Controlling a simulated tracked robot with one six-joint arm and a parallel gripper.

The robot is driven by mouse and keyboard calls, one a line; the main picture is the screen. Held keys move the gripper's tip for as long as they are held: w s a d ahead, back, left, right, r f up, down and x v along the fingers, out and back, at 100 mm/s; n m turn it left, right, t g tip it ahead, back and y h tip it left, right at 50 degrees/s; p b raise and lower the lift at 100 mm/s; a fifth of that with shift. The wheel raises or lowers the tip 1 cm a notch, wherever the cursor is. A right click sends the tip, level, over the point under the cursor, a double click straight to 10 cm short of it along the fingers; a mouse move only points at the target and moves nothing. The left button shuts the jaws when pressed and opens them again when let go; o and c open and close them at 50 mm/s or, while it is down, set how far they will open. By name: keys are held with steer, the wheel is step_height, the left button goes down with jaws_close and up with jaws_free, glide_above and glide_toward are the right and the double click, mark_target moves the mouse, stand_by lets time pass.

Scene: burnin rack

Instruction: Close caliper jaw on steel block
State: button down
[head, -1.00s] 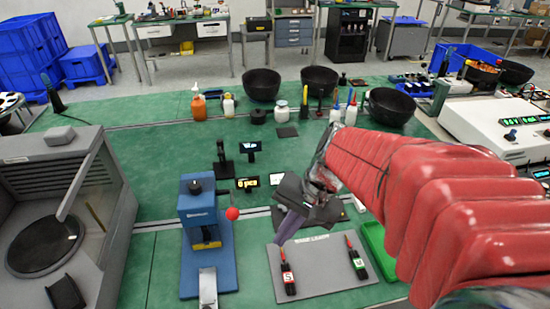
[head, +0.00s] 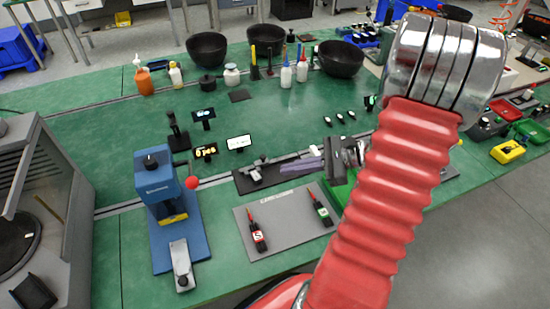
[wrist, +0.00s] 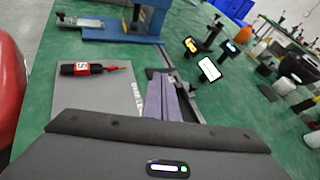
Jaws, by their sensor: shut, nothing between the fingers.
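A dark tray with a small grey metal device, seemingly the caliper (head: 257,172), lies on the green bench in the head view. I cannot make out its jaw or the steel block separately. My gripper (head: 284,168) has purple fingers that lie together, shut and empty. They point left, with their tips just right of the device; whether they touch it I cannot tell. In the wrist view my gripper (wrist: 160,78) covers most of the area beyond the tips, and only part of the dark tray shows there.
A grey mat (head: 275,248) with two screwdriver-like tools lies in front. A blue press (head: 158,190) with a red knob stands to the left. Small displays (head: 239,142) stand behind the device. Black bowls (head: 340,60) and bottles line the back.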

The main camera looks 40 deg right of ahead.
mark_target(266, 158)
steer(key=d+f+m+t, duration=0.1)
steer(key=d+m, duration=0.1)
steer(key=d, duration=0.1)
steer(key=s+d+f+m+t+h, duration=0.1)
steer(key=d+t, duration=0.1)
steer(key=d, duration=0.1)
steer(key=s+d+f+m+t+h, duration=0.1)
steer(key=d+m, duration=0.1)
steer(key=shift+d+f+m, duration=0.1)
steer(key=shift+d+m, duration=0.2)
steer(key=shift+d, duration=0.1)
steer(key=shift+w, duration=0.1)
steer(key=x, duration=1.4)
steer(key=shift+a, duration=0.1)
steer(key=shift+r, duration=0.2)
steer(key=shift+w+a, duration=0.3)
steer(key=shift+d, duration=0.1)
